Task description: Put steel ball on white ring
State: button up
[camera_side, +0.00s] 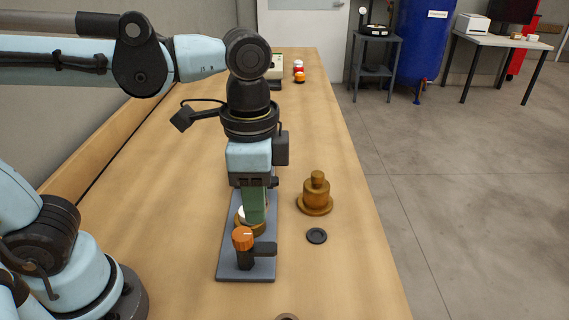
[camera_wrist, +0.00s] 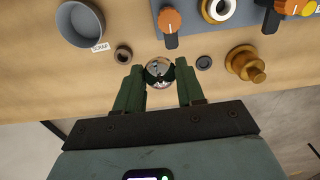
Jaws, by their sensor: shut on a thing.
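The steel ball (camera_wrist: 159,70) is shiny and sits between the tips of my gripper's green fingers (camera_wrist: 160,82) in the wrist view. My gripper is shut on it. In the side view my gripper (camera_side: 254,218) points straight down, and its finger hides the ball. The white ring (camera_wrist: 219,8) sits in a brass-coloured collar on the grey plate, ahead and right of the ball in the wrist view. In the side view the white ring (camera_side: 241,213) is partly hidden behind my finger. I cannot tell the ball's exact height above the bench.
An orange-topped knob (camera_side: 243,238) stands on the plate's (camera_side: 233,269) near end. A stepped brass part (camera_side: 316,194) and black washer (camera_side: 317,236) lie to the right. The wrist view shows a grey scrap cup (camera_wrist: 81,23) and small brown ring (camera_wrist: 123,54).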

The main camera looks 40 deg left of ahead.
jog(key=shift+s+a+r, duration=0.15)
jog(key=shift+s+a, duration=0.25)
jog(key=shift+a, duration=0.1)
jog(key=shift+w+a+f, duration=1.1)
jog(key=shift+a+f, duration=0.45)
jog(key=shift+f, duration=0.25)
jog(key=shift+w+a+f, duration=1.15)
jog(key=shift+a+f, duration=0.45)
jog(key=shift+f, duration=0.25)
jog(key=shift+w+a+f, duration=1.1)
jog(key=shift+a+f, duration=0.45)
jog(key=shift+f, duration=0.25)
jog(key=shift+f, duration=0.3)
jog(key=o, duration=1.2)
